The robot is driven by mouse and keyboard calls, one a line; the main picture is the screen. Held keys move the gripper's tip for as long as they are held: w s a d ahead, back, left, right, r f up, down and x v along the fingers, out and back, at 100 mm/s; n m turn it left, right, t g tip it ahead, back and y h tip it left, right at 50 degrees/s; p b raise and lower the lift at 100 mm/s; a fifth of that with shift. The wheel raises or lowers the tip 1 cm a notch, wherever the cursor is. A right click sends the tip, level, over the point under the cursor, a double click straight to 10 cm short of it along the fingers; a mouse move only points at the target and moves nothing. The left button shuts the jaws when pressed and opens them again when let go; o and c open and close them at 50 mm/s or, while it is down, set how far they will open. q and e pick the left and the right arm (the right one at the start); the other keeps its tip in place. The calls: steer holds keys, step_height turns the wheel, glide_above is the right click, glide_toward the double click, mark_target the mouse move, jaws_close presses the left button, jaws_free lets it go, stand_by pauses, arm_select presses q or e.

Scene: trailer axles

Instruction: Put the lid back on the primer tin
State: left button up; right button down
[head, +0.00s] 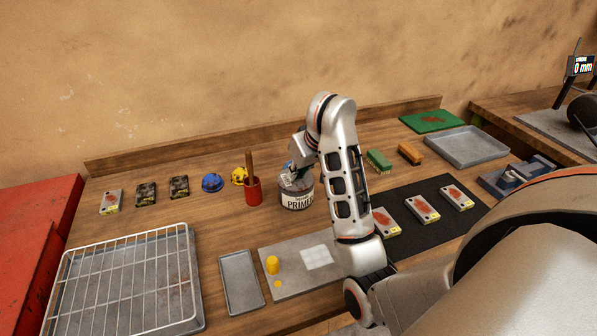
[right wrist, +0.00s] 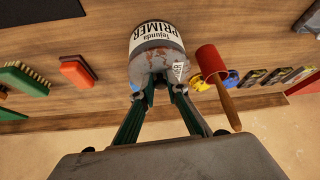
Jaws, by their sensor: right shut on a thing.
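The primer tin (head: 297,200) stands upright on the bench, grey with a white PRIMER label. It also shows in the right wrist view (right wrist: 156,32), upside down in the picture. The grey, rust-stained lid (right wrist: 154,66) is at the tin's top, between my fingertips. I cannot tell whether it is pressed fully down. My right gripper (right wrist: 158,90) is shut on the lid; in the head view the gripper (head: 296,170) is over the tin, partly hidden by my forearm. My left gripper is not in view.
A green brush (head: 378,160) is to the right. A wire rack (head: 120,285) and narrow tray (head: 241,282) are at front left.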

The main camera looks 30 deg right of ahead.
steer(key=c, duration=1.9)
jaws_free()
steer(key=o, duration=0.5)
steer(key=shift+c, duration=0.2)
steer(key=shift+r, duration=0.15)
steer(key=shift+r+p, duration=0.9)
steer(key=shift+r, duration=0.25)
steer(key=shift+w+d+r, duration=0.1)
steer(key=shift+r, duration=0.9)
steer(key=shift+w+d+r, duration=0.1)
steer(key=shift+r, duration=0.85)
steer(key=shift+s+a+r, duration=0.1)
steer(key=shift+s+r, duration=0.1)
steer(key=shift+r, duration=0.05)
